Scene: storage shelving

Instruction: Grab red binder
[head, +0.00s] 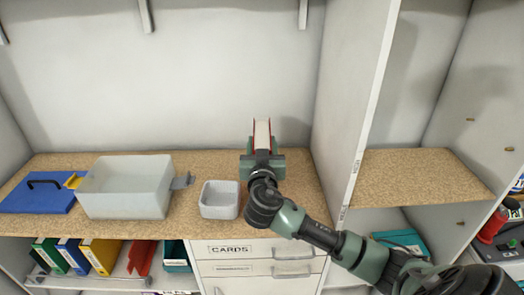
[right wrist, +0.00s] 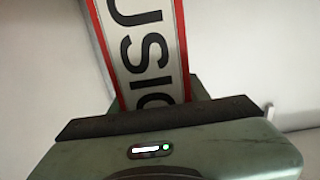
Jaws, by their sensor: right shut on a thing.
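My right gripper (head: 262,158) is shut on a red binder (head: 262,134) and holds it upright above the wooden counter, near the back wall. In the head view the binder shows thin red edges around a pale middle. In the right wrist view the binder (right wrist: 143,50) has a white label with black letters, partly cut off, between red edges. The gripper body hides its lower part. My left gripper is not in view.
A small grey bin (head: 220,199) and a larger translucent box (head: 125,187) stand left of my right arm on the counter (head: 310,208). A blue lid (head: 38,193) lies farther left. Green, blue and yellow binders (head: 100,256) stand below. A vertical partition (head: 358,110) rises to the right.

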